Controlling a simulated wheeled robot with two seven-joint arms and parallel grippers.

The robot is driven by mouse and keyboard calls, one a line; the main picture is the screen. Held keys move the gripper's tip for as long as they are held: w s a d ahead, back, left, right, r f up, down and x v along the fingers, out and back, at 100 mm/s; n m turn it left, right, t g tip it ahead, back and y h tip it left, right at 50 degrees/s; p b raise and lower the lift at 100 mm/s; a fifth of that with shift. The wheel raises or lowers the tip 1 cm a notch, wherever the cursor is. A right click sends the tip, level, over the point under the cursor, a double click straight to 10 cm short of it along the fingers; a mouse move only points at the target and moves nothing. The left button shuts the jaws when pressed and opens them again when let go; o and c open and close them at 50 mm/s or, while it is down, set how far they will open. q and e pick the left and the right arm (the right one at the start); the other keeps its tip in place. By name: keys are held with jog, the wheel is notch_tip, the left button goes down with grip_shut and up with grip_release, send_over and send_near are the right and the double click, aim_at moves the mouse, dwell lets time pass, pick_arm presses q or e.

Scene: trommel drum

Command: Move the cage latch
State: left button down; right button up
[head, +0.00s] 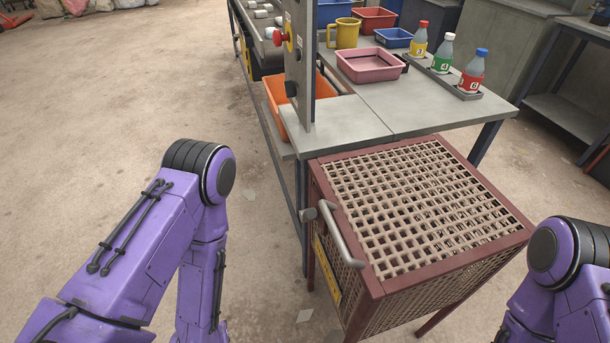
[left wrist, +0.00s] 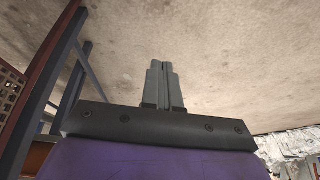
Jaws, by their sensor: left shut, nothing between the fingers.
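The cage (head: 425,205) is a box with a dark red frame and a tan lattice top, standing on legs in the head view. On its left side are a curved grey handle bar (head: 342,235) and a grey knob (head: 310,214); I cannot tell for sure which part is the latch. A corner of the cage also shows at the left edge of the left wrist view (left wrist: 10,92). My left gripper (left wrist: 164,68) is shut and empty, pointing over bare floor, apart from the cage. Both grippers are outside the head view; only purple arm links show there.
A grey workbench (head: 345,122) adjoins the cage's far side, holding a pink tray (head: 369,66), a yellow mug (head: 346,33) and three bottles (head: 472,72). The floor left of the cage is mostly clear.

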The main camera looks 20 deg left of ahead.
pick_arm(q)
jog(key=w+d+r+t+h, duration=0.1)
jog(key=w+t+h, duration=0.15)
jog(key=w, duration=0.55)
jog(key=w+d+r+t+h, duration=0.1)
jog(key=w+t, duration=0.2)
jog(key=w, duration=0.5)
jog(key=w+d+r+m+t+h+b, duration=0.25)
jog(key=w+r+h, duration=0.35)
jog(key=w+r, duration=0.5)
jog(key=w+d+r+m+g+h, duration=0.2)
jog(key=w+r+m+h, duration=0.4)
jog(key=r, duration=0.4)
jog(key=s+a+r+m+g+h, duration=0.25)
jog(key=s+a+r+g, duration=0.25)
jog(key=r+g, duration=0.3)
jog(key=b, duration=0.1)
send_near(311, 214)
jog(key=w+d+f, duration=0.3)
jog(key=w+d, duration=0.1)
jog(key=shift+d+f+m+g+y, duration=0.3)
jog(key=shift+d+m+y, duration=0.05)
jog(key=shift+m+y, duration=0.05)
